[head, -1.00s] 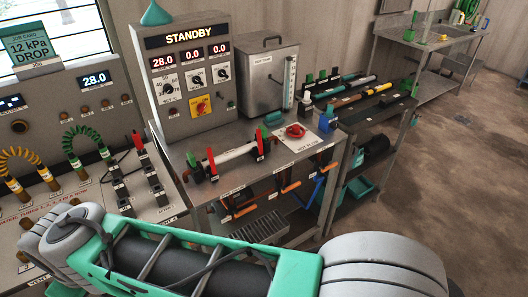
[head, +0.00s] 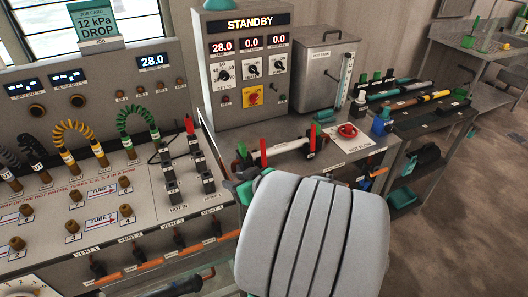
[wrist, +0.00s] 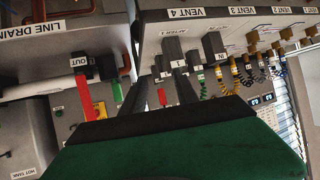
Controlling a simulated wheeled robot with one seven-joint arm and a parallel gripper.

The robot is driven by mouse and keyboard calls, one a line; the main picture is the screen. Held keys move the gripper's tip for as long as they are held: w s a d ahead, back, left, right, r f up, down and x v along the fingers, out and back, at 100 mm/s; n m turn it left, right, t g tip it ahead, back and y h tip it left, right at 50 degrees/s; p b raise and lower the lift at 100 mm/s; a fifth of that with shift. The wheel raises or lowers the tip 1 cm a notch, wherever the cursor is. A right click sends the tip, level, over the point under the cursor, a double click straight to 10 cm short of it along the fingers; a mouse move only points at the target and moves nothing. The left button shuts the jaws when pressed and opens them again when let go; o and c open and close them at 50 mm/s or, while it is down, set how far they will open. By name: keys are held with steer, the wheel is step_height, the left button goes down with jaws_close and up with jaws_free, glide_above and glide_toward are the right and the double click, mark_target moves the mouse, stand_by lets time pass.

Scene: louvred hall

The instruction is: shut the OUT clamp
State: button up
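The OUT clamp (wrist: 105,67) is a black block with an "OUT" tag and a red lever, left of my fingers in the wrist view, which looks inverted. Its red lever (head: 263,152) stands upright at the left end of the bench rack in the head view, beside a green piece (head: 242,152). A second red lever (head: 312,138) stands at the rack's right end. My gripper (wrist: 160,88) shows two dark fingers spread apart with nothing between them. It is apart from the clamp. In the head view my grey arm link covers most of the gripper and the bench front.
The vent panel (head: 95,225) with several knobs and hoses lies left of the bench. Black clamps (head: 170,180) stand at its right edge.

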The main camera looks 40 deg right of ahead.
mark_target(264, 148)
steer(key=s+d+r+m+t+h, duration=0.2)
steer(key=d+h, duration=0.1)
steer(key=d, duration=0.3)
steer(key=s+d+r+m+t+h, duration=0.1)
steer(key=s+d+m+h, duration=0.15)
steer(key=d, duration=0.35)
steer(key=shift+n+y, duration=0.25)
steer(key=shift+n, duration=0.3)
steer(key=x, duration=0.8)
steer(key=shift+w+a+b, duration=0.1)
steer(key=shift+w+b, duration=0.3)
steer(key=shift+w, duration=0.4)
steer(key=shift+b, duration=0.45)
steer(key=shift+c, duration=0.3)
jaws_close()
